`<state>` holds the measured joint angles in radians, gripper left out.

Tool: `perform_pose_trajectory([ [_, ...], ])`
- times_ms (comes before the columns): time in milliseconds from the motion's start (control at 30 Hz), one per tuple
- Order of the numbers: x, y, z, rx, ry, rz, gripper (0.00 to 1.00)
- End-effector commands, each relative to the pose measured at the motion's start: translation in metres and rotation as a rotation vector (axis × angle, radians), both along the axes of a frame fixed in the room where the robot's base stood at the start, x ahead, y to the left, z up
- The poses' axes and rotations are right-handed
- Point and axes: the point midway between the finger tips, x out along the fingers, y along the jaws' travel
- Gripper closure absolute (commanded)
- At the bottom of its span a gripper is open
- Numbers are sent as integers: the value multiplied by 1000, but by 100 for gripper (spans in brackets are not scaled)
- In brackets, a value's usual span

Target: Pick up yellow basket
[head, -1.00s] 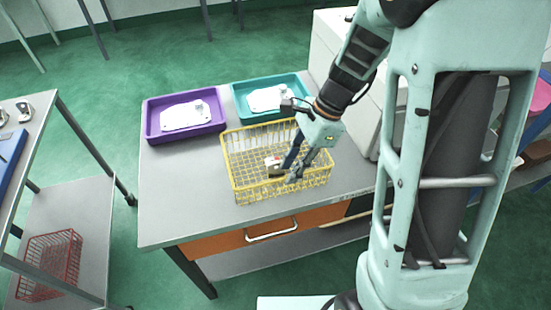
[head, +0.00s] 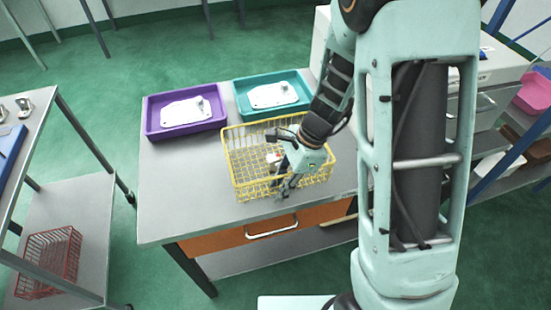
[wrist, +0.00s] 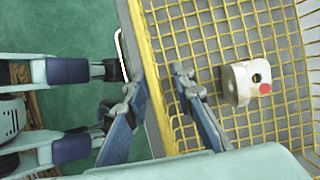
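The yellow basket (head: 250,188) is a wire basket standing on the grey workbench. A pale casting with a red dot (wrist: 240,83) lies inside it. My gripper (head: 284,190) is at the basket's front wall, pointing down. In the wrist view my gripper (wrist: 160,82) is open, with one finger outside the basket's yellow rim (wrist: 150,70) and the other inside. The fingers appear apart from the wall, though contact lower down cannot be told. My arm hides part of the basket's right side in the head view.
A purple tray (head: 149,125) and a teal tray (head: 240,103) stand behind the basket, each holding pale parts. A drawer handle (head: 271,228) sticks out below the bench front. A red basket (head: 48,262) sits on a lower shelf at left. The bench's left part is clear.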

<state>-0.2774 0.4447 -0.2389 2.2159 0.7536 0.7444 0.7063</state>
Motion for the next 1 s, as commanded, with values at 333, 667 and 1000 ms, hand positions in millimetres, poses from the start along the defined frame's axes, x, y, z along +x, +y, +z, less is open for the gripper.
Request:
perform_pose_trajectory([
  [333, 0, 0, 0, 0, 0, 0, 100],
  [667, 1, 0, 1, 1, -2, 0, 100],
  [1000, 3, -4, 13, 2, -2, 0, 100],
])
